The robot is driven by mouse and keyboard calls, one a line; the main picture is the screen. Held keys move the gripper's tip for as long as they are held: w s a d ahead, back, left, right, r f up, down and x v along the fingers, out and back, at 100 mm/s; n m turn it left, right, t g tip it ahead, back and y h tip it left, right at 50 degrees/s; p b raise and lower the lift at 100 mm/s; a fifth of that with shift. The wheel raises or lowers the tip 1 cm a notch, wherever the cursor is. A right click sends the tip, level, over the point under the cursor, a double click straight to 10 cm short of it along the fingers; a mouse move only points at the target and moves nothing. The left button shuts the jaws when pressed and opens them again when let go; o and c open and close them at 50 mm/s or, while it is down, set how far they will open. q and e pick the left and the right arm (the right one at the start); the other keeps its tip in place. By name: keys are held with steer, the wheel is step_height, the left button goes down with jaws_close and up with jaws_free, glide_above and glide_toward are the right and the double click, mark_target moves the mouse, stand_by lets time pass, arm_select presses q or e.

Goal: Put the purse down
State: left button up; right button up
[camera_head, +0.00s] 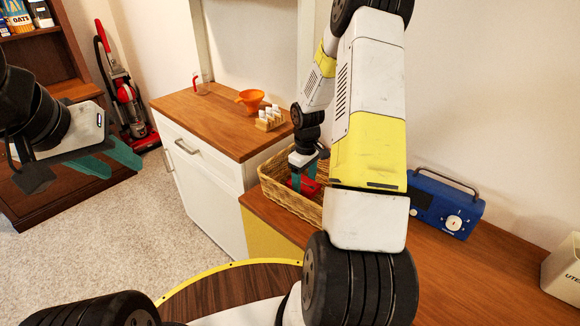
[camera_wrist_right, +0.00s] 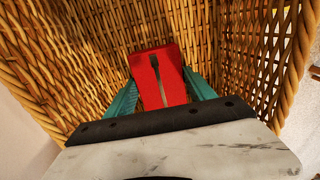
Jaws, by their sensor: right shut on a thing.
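The red purse (camera_wrist_right: 150,64), with a dark strip down its middle, is between the teal fingers of my right gripper (camera_wrist_right: 162,88) in the right wrist view. The gripper is shut on it. Both are inside the wicker basket (camera_wrist_right: 90,50), whose woven walls surround them; I cannot tell whether the purse touches the basket floor. In the head view the purse (camera_head: 309,187) shows as a red patch inside the basket (camera_head: 268,181), partly hidden by my right arm. My left gripper (camera_head: 122,167) is open and empty over the carpet at the left.
A blue radio (camera_head: 445,205) stands right of the basket on the wooden counter (camera_head: 490,272). A white utensil box (camera_head: 566,272) is at the right edge. A red vacuum (camera_head: 125,92) stands behind.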

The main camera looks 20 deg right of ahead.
steer(key=o, duration=1.5)
steer(key=shift+c, duration=0.2)
step_height(320, 180, up, 12)
step_height(320, 180, up, 14)
steer(key=m+t, duration=0.3)
glide_above(304, 184)
steer(key=s+a, duration=0.6)
steer(key=s, duration=0.2)
steer(key=s+a+r+m+t+y, duration=0.1)
steer(key=s+a+r, duration=0.2)
steer(key=s, duration=0.4)
steer(key=s+a+r+m+t+y, duration=0.1)
steer(key=s+a+r+m+t, duration=0.1)
steer(key=s, duration=0.4)
steer(key=shift+s+a+r, duration=0.4)
steer(key=shift+a+r, duration=0.35)
steer(key=shift+r, duration=0.2)
